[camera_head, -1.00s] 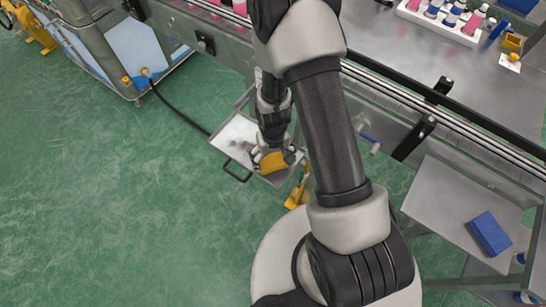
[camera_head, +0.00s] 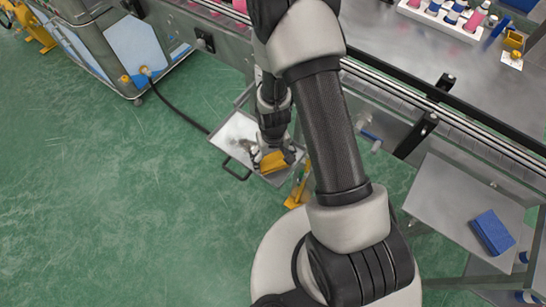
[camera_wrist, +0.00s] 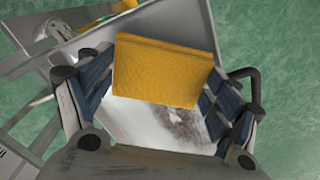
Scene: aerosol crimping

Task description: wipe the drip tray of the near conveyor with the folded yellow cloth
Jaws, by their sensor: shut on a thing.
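The folded yellow cloth (camera_wrist: 165,70) is held between the two fingers of my gripper (camera_wrist: 160,90) in the wrist view. In the head view, the cloth (camera_head: 273,162) is at my gripper (camera_head: 272,152), over the right part of the drip tray. The drip tray (camera_head: 232,135) is a shallow grey metal tray with a dark handle, beside the conveyor. In the wrist view, a dark smudge shows on the pale tray floor (camera_wrist: 140,118) below the cloth. Whether the cloth touches the tray floor I cannot tell.
The conveyor (camera_head: 400,95) runs along the tray's far side. A blue block (camera_head: 491,232) lies on a metal shelf (camera_head: 450,200) at the right. A yellow part (camera_head: 298,190) is close to the tray's right corner. A black hose (camera_head: 180,112) runs over the green floor at the left.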

